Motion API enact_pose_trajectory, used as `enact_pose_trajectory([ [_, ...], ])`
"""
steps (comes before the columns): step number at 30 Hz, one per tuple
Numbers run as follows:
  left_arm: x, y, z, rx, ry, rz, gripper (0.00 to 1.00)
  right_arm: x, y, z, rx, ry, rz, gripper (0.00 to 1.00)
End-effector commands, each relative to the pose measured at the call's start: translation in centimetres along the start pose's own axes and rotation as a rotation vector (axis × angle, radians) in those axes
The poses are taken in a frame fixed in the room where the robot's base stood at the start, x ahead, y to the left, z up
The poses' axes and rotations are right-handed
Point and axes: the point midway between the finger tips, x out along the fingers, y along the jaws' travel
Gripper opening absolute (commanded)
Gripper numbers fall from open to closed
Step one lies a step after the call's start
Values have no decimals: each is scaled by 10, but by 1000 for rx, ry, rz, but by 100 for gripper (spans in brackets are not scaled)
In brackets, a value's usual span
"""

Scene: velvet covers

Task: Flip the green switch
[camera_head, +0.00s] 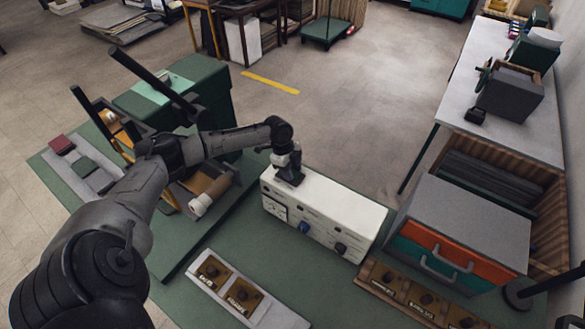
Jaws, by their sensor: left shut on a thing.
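A long white control box (330,203) stands on the green work surface. I cannot make out a green switch; the fingers cover that spot. My right gripper is not in view.
A grey-topped drawer unit (470,215) with orange and teal fronts stands right of the box. Brown blocks on a white tray (275,314) lie in front. A cream-ended roll (201,204) lies left. Open floor lies behind the box.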

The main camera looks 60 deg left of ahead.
Motion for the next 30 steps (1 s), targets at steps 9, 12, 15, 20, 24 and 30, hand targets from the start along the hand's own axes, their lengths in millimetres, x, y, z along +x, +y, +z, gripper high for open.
enact_pose_trajectory([
  [9,-1,0,0,1,28,-2,14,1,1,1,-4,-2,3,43],
  [12,-1,0,0,1,28,-1,43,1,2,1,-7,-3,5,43],
  [15,-1,0,0,1,27,-1,52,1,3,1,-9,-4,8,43],
  [20,-1,0,0,1,26,-1,64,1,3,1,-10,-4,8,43],
  [24,0,0,0,1,26,-1,64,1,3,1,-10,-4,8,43],
  [30,-4,0,0,0,26,-1,64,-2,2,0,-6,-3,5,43],
])
